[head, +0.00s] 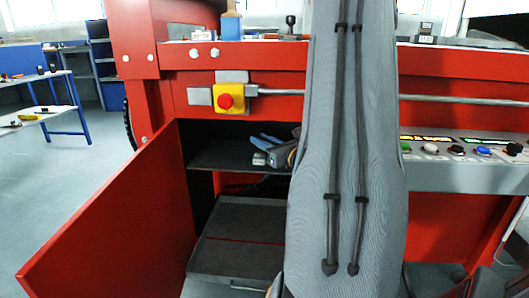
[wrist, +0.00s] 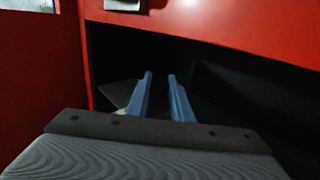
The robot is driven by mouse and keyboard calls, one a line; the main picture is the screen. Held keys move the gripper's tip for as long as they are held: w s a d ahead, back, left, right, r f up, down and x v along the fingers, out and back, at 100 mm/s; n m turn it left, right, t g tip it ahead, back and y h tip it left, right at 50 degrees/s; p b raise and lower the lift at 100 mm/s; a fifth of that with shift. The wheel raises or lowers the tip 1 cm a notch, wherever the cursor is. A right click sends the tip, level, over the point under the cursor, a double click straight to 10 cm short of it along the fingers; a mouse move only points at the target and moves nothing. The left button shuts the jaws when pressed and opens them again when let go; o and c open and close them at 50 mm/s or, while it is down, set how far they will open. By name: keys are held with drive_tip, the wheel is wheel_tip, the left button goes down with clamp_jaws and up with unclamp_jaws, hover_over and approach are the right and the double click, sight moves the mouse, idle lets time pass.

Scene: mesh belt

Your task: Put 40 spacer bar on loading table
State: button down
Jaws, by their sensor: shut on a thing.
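My gripper (head: 265,139) reaches into the open compartment of the red machine, just above the dark upper shelf (head: 222,156). Its two blue fingers (wrist: 160,95) point into the dark opening in the wrist view, with a gap between them. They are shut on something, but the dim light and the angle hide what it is. A small light grey piece (head: 260,158) shows just below the fingers in the head view; I cannot tell whether it is the spacer bar or is held. Nothing in view is clearly marked as the loading table.
The red compartment door (head: 110,225) stands open at the left. A lower dark shelf (head: 235,255) lies beneath. A yellow box with a red button (head: 226,100) is above the opening. A light-topped bench with blue legs (head: 45,113) stands far left, with clear floor before it.

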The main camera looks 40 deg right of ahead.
drive_tip(key=w+d+b, duration=0.3)
drive_tip(key=w+d, duration=0.4)
drive_tip(key=d, duration=0.1)
drive_tip(key=f+b, duration=0.1)
drive_tip(key=f, duration=0.1)
drive_tip(key=f+b, duration=0.1)
drive_tip(key=f, duration=0.1)
drive_tip(key=f+b, duration=0.1)
drive_tip(key=f, duration=0.2)
drive_tip(key=shift+s+a, duration=0.2)
drive_tip(key=shift+a, duration=0.05)
drive_tip(key=shift+d+f+b, duration=0.1)
drive_tip(key=shift+b, duration=0.25)
